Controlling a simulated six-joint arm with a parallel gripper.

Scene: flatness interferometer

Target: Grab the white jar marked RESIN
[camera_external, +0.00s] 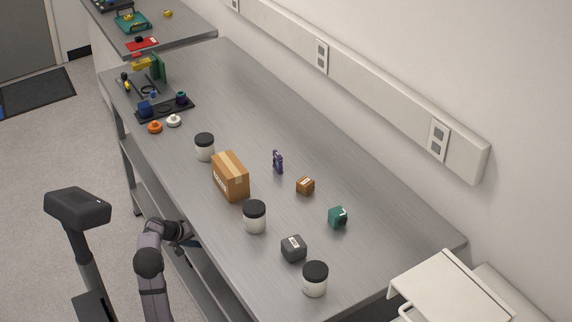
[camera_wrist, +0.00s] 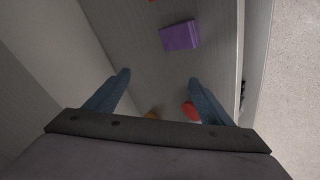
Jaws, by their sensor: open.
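Three white jars with black lids stand upright on the steel bench: a far jar (camera_external: 204,153), a middle jar (camera_external: 254,223) and a near jar (camera_external: 315,285). Their labels cannot be read here, so I cannot tell which is marked RESIN. My gripper (camera_external: 191,241) is low at the bench's left edge, apart from all the jars and partly hard to make out. In the wrist view my gripper (camera_wrist: 160,80) has its two blue fingers spread wide with nothing between them. No jar shows in that view.
A cardboard box (camera_external: 231,178) stands between the far and middle jars. A dark grey block (camera_external: 293,249) sits between the middle and near jars. A teal block (camera_external: 338,217), small brown box (camera_external: 305,186) and purple item (camera_external: 278,162) lie rightward. The wrist view shows a purple block (camera_wrist: 180,36).

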